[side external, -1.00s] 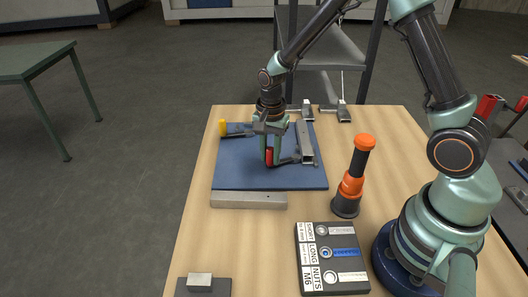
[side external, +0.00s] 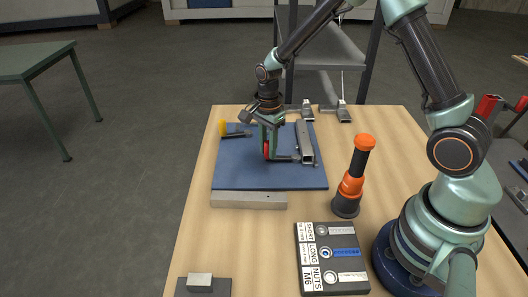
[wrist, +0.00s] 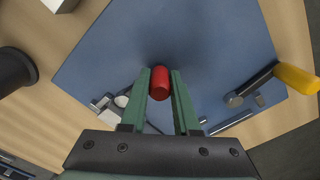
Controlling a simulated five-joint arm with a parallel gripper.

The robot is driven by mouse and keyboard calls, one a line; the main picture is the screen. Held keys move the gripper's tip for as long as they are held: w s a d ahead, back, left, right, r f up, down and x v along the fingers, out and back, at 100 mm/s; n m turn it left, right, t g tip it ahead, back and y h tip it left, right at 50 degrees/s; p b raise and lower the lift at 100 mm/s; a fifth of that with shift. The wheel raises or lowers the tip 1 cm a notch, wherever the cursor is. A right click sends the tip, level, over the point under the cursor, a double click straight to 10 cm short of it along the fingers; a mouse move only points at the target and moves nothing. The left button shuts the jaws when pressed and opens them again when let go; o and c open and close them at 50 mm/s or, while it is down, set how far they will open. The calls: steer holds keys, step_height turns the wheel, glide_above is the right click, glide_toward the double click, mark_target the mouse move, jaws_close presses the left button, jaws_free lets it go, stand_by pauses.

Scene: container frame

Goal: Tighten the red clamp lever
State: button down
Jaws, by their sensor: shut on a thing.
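The red clamp lever (wrist: 160,84) has a red grip that sits between the two green fingers of my gripper (wrist: 160,82) in the wrist view. My gripper is shut on this red grip. In the side external view my gripper (side external: 268,150) points down over the blue plate, and the red grip (side external: 266,150) shows between its fingers. The lever's metal arm (side external: 284,158) runs right from the grip towards a grey square bar (side external: 305,142). The clamp's pivot is partly hidden behind the fingers.
A yellow-handled clamp (side external: 224,128) stands on the blue plate (side external: 235,175) at the back left; it also shows in the wrist view (wrist: 296,78). An orange and black tool (side external: 351,180) stands upright to the right. A labelled parts tray (side external: 330,258) lies in front. A metal bar (side external: 249,201) edges the plate.

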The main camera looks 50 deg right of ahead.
steer(key=shift+w+d, duration=0.1)
steer(key=c, duration=0.6)
jaws_free()
steer(key=shift+c, duration=0.2)
step_height(320, 180, up, 12)
steer(key=s+r+n+t, duration=0.2)
steer(key=s+r+n, duration=0.2)
steer(key=s+n, duration=0.3)
steer(key=s+a+r+n+t, duration=0.1)
steer(key=s+r+n+t, duration=0.2)
steer(key=n, duration=0.8)
steer(key=s+r, duration=0.2)
steer(key=s, duration=0.2)
steer(key=shift+s+a+r+t, duration=0.2)
steer(key=shift+s+r+t, duration=0.1)
